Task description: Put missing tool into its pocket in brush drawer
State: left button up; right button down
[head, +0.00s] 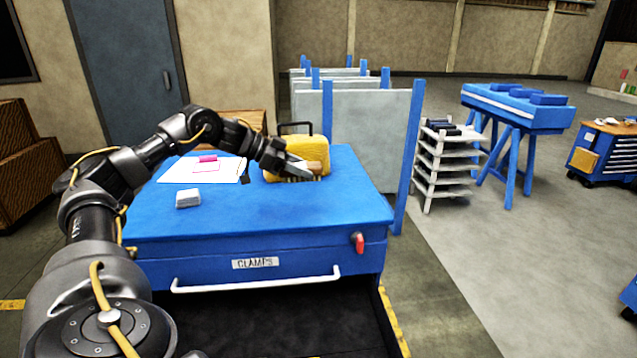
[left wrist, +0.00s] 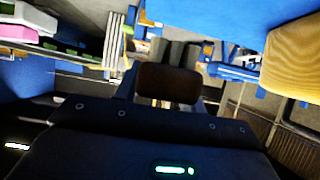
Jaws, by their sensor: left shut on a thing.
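My left gripper (head: 308,170) is over the back right part of the blue cabinet top, in front of a yellow case. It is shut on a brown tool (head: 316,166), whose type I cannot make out. In the left wrist view the tool shows as a dark brown block (left wrist: 168,82) between the fingers, with a paler part below it. The blue cabinet (head: 250,215) has a shut drawer front labelled CLAMPS (head: 255,263) with a white bar handle. No drawer marked for brushes and no pocket can be made out. My right gripper is in neither view.
The yellow case (head: 287,152) with a black handle stands on the cabinet top. White sheets (head: 180,172) with pink pieces and a small white block (head: 188,198) lie to its left. A red piece (head: 359,243) hangs on the front. Racks and a blue trestle (head: 515,110) stand behind right.

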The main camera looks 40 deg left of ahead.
pick_arm(q)
jog(key=shift+s+a+r+b, duration=0.1)
jog(key=shift+s+r+b, duration=0.15)
jog(key=shift+s, duration=0.4)
jog(key=shift+s+a+r+b, duration=0.1)
jog(key=shift+s+r, duration=0.25)
jog(key=shift+s, duration=0.25)
jog(key=w+d+f+m+g+h, duration=0.1)
jog(key=d+f, duration=0.3)
jog(key=d, duration=0.2)
jog(key=w+d+f+m+h, duration=0.1)
jog(key=d+f, duration=0.2)
jog(key=d, duration=0.3)
jog(key=s+d+f, duration=0.3)
jog(key=d+f, duration=0.1)
jog(key=d, duration=0.3)
jog(key=s+d+f, duration=0.3)
jog(key=d+f, duration=0.1)
jog(key=d, duration=0.3)
jog(key=s+d+f+m+g, duration=0.1)
jog(key=s+d+f, duration=0.2)
jog(key=d, duration=0.4)
jog(key=shift+f, duration=0.5)
